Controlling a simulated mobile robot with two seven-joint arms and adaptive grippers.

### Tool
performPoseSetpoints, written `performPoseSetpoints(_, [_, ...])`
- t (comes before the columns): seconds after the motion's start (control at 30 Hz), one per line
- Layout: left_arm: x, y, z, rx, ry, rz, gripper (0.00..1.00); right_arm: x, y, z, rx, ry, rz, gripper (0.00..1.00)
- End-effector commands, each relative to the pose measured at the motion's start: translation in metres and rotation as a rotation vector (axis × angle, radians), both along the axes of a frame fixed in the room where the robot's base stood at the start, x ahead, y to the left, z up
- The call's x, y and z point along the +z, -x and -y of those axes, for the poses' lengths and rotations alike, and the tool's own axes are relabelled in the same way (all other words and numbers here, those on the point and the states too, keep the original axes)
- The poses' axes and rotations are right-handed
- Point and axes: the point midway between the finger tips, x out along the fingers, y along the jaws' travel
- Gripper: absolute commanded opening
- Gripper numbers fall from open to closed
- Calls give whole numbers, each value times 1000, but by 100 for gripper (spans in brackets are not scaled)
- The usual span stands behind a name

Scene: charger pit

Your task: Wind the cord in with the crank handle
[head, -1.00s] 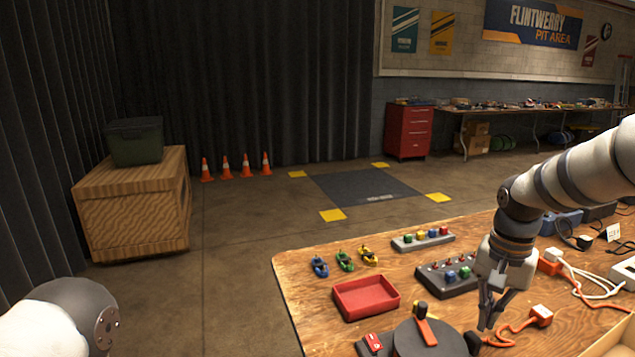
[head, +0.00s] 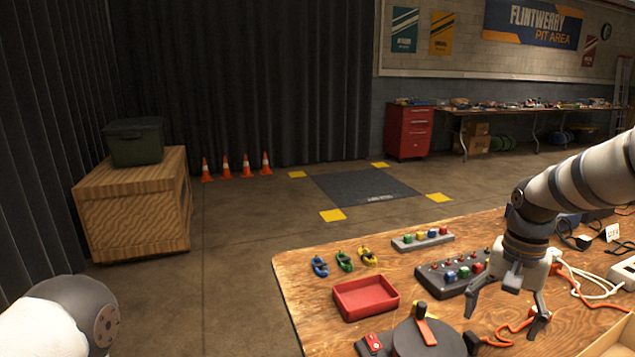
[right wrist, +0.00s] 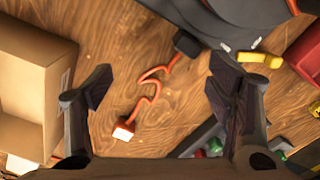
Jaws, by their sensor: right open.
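A dark round reel (head: 404,341) sits at the near edge of the wooden table, partly cut off by the frame. Its crank has an orange arm and an upright black handle (head: 421,310). The reel's edge shows at the top of the right wrist view (right wrist: 225,15). The orange cord (head: 510,332) lies in loose bends right of the reel; it also shows in the right wrist view (right wrist: 150,88). My right gripper (head: 503,323) is open and empty above the cord, right of the crank handle and apart from it. My left gripper is out of view.
A red tray (head: 366,281) stands behind the reel. A button console (head: 432,277) stands behind my right gripper. A cardboard box (right wrist: 22,95) is on the gripper's other side. Small coloured clips (head: 345,261) lie at the table's far left.

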Motion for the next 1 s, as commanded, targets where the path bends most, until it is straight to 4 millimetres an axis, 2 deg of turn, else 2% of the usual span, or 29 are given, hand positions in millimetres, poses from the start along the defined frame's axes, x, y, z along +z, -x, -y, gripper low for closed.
performPoseSetpoints(0.73, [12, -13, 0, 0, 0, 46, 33, 72, 0, 0, 0, 0, 4, 75])
performPoseSetpoints(1.0, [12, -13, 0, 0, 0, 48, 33, 81, 0, 0, 0, 0, 0, 75])
